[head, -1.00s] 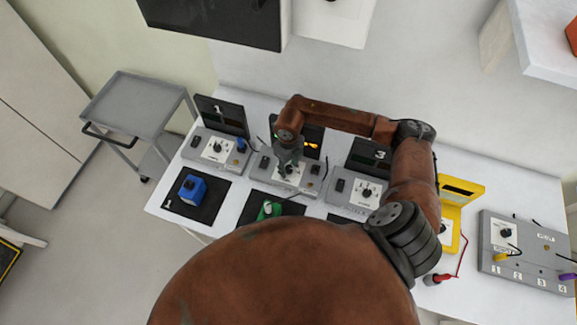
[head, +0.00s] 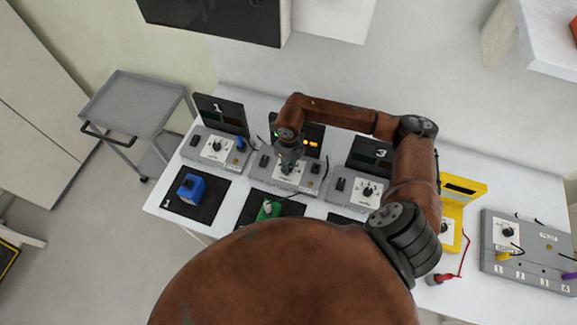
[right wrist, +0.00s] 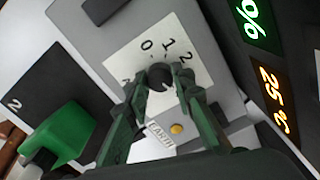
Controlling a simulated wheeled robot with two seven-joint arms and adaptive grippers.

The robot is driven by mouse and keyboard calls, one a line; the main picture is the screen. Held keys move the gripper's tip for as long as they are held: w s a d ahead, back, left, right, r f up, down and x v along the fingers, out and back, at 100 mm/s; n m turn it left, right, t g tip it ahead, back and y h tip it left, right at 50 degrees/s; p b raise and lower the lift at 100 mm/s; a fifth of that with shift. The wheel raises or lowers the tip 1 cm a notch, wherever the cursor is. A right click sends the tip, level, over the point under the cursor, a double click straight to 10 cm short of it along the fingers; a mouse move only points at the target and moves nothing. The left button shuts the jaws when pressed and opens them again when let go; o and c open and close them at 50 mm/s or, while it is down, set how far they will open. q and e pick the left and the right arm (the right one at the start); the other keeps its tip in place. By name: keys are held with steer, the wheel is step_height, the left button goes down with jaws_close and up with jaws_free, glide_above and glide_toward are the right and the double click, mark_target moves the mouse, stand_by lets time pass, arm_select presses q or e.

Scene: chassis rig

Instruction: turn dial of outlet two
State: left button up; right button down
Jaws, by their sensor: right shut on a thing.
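The outlet two station is a grey box (head: 259,173) in the middle of the table, with a white dial plate that also shows in the right wrist view (right wrist: 117,65). The plate carries the numbers 0, 1 and 2 around a black dial (right wrist: 159,75). My right gripper (head: 287,167) reaches down onto this dial. In the right wrist view its green-grey fingers (right wrist: 158,88) are shut on the dial, which they partly cover. The dial's exact pointing is hard to tell. My left gripper does not show.
A display (head: 312,141) stands behind the box, lit green and orange. Station one (head: 215,148) with a blue block (head: 191,187) is to the left, station three (head: 355,190) to the right. A green object (head: 268,210) lies in front. A yellow device (head: 462,190) stands farther right.

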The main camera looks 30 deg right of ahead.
steer(key=n+b, duration=0.3)
steer(key=shift+f, duration=0.2)
steer(key=n+b, duration=0.3)
steer(key=n, duration=0.1)
steer(key=n+b, duration=0.3)
steer(key=n, duration=0.1)
steer(key=shift+b, duration=0.4)
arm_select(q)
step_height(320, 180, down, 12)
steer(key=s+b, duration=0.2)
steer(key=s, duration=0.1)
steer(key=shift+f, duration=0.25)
arm_select(e)
steer(key=shift+r+n, duration=0.15)
steer(key=shift+n, duration=1.65)
steer(key=c, duration=1.7)
jaws_free()
steer(key=shift+o, duration=0.2)
step_height(320, 180, up, 12)
